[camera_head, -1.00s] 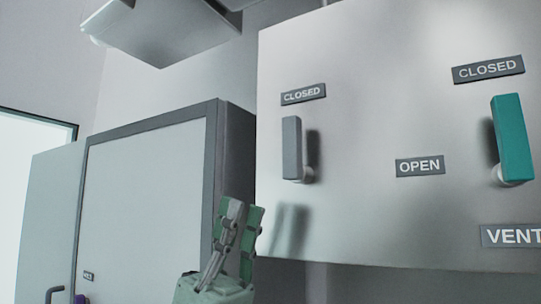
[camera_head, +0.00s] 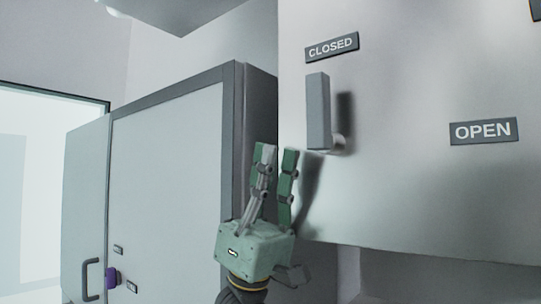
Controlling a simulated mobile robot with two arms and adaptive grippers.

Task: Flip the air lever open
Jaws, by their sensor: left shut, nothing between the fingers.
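A grey lever (camera_head: 319,112) stands upright on the metal panel (camera_head: 420,190), pointing up toward the CLOSED label (camera_head: 332,47). Its pivot is at the lower end. The OPEN label (camera_head: 483,131) is to the right of it. No label naming this lever as air is readable. My left gripper (camera_head: 276,151) is below and to the left of the lever, with its green fingers pointing up. It is shut and empty. In the picture the fingertips are apart from the lever. My right gripper is not in view.
A grey cabinet (camera_head: 170,170) with a dark frame stands to the left, close beside my left gripper. An open door (camera_head: 85,210) with a dark handle is at far left. The panel's lower edge is just right of the gripper. The panel face between lever and OPEN label is clear.

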